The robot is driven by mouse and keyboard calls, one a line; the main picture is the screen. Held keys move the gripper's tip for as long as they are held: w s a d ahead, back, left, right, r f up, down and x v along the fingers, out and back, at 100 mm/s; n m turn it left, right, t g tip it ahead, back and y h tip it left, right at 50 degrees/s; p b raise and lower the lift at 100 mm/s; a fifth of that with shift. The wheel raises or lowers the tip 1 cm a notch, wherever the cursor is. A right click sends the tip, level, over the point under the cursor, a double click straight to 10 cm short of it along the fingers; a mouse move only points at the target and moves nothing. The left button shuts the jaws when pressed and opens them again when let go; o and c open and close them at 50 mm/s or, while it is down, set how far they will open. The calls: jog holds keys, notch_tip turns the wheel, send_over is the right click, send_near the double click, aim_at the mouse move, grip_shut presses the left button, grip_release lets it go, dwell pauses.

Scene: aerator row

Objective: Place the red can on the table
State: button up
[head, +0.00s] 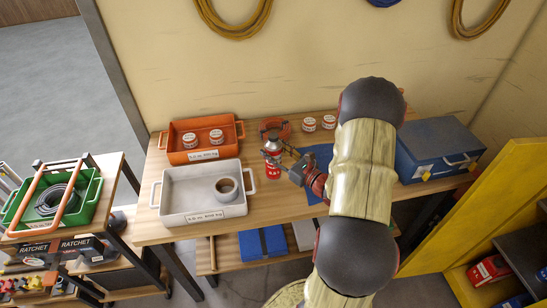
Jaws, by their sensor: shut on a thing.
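The red can (272,170) stands upright in the head view, just right of the white tray. A silver part shows at its top. My gripper (281,157) reaches in from the right and is shut on the can. The wooden table (165,232) lies beneath. I cannot tell whether the can's base touches the tabletop or is slightly above it.
A white tray (172,202) with a tape roll (227,187) and an orange tray (175,157) with two small jars are at left. Two more jars (309,124) stand behind. A blue toolbox (430,142) is at right. The front tabletop strip is clear.

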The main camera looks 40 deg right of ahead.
aim_at(279, 160)
jog(key=shift+f+b, duration=0.35)
jog(key=shift+f, duration=1.25)
jog(key=shift+f, duration=0.15)
jog(key=o, duration=1.3)
jog(key=shift+c, duration=0.2)
